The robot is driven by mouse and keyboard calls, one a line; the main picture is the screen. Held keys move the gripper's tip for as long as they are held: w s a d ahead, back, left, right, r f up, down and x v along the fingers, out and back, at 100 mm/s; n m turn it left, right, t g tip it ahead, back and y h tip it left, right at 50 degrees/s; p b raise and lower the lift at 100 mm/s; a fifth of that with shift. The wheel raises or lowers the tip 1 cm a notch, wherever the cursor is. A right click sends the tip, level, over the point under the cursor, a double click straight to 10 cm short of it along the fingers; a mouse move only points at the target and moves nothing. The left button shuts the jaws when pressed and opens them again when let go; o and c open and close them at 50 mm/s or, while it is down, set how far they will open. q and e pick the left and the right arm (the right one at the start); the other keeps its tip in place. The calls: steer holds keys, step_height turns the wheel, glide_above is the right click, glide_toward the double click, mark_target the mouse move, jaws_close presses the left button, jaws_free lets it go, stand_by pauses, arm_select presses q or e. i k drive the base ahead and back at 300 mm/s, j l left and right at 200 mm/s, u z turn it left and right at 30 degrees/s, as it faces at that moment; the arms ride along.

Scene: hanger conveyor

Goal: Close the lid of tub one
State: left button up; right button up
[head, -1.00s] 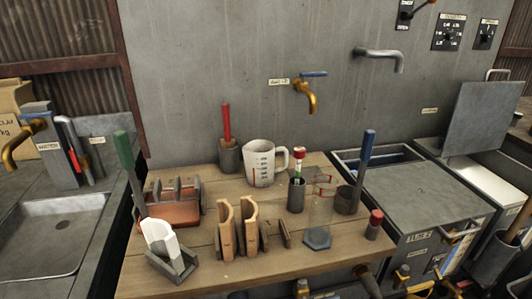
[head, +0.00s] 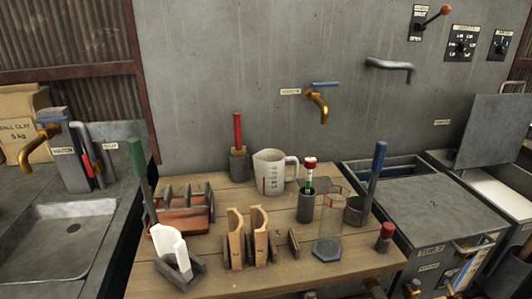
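A grey tub (head: 428,258) with a label that seems to read "TUB 2" stands right of the wooden bench. Its flat grey lid (head: 425,200) lies over most of its top, with a gap at the back. Further right is a second tub with a white surface (head: 498,192) showing; a square grey lid panel (head: 492,132) stands upright at its back. I cannot read a label on this second tub, so I cannot tell for sure that it is tub one. Its right part is cut off by the picture edge. Neither of my grippers is in view.
The wooden bench (head: 225,278) holds a measuring jug (head: 270,172), a glass cylinder (head: 328,232), a blue-handled tool (head: 377,170) and clay moulds (head: 236,238). A sink (head: 65,235) is at left. Wall taps (head: 390,65) and switches (head: 463,43) are above.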

mark_target(497, 126)
steer(key=l+u, duration=0.1)
steer(key=l, duration=0.3)
steer(key=k+l+u, duration=0.1)
steer(key=l, duration=0.35)
steer(key=k+l+u, duration=0.1)
steer(key=l, duration=0.3)
steer(key=k+l+u, duration=0.15)
steer(key=l, duration=0.25)
steer(key=k+l+u, duration=0.1)
steer(key=l, duration=0.3)
steer(key=k+l+u, duration=0.1)
steer(key=l, duration=0.25)
steer(key=k+l+u, duration=0.1)
steer(key=l, duration=0.3)
steer(key=k+l+u, duration=0.1)
steer(key=k+l, duration=0.15)
steer(key=l, duration=0.1)
